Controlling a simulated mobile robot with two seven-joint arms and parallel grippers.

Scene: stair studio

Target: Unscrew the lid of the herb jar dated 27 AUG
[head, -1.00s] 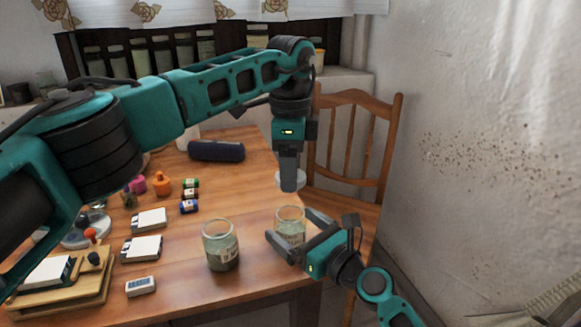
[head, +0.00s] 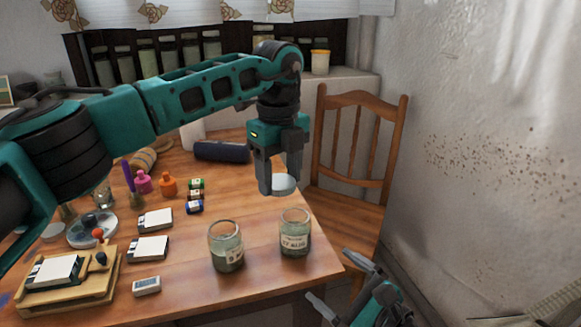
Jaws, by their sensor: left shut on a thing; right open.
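The herb jar dated 27 AUG (head: 295,236) stands upright and open-topped near the right end of the table, its label facing me. My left gripper (head: 279,184) is shut on a pale round lid (head: 284,184), held in the air above and slightly left of that jar, clear of its rim. A second open-topped glass jar (head: 226,248) stands just to the left; its label is too small to read. My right gripper (head: 335,280) is open and empty, off the table's right edge, low and to the right of the labelled jar.
The wooden table (head: 190,270) holds small bottles, film rolls (head: 195,196), white-topped cards (head: 148,248), a small white device (head: 146,286) and a wooden stand (head: 75,295) on the left. A dark case (head: 221,151) lies behind. A wooden chair (head: 350,200) stands at the right.

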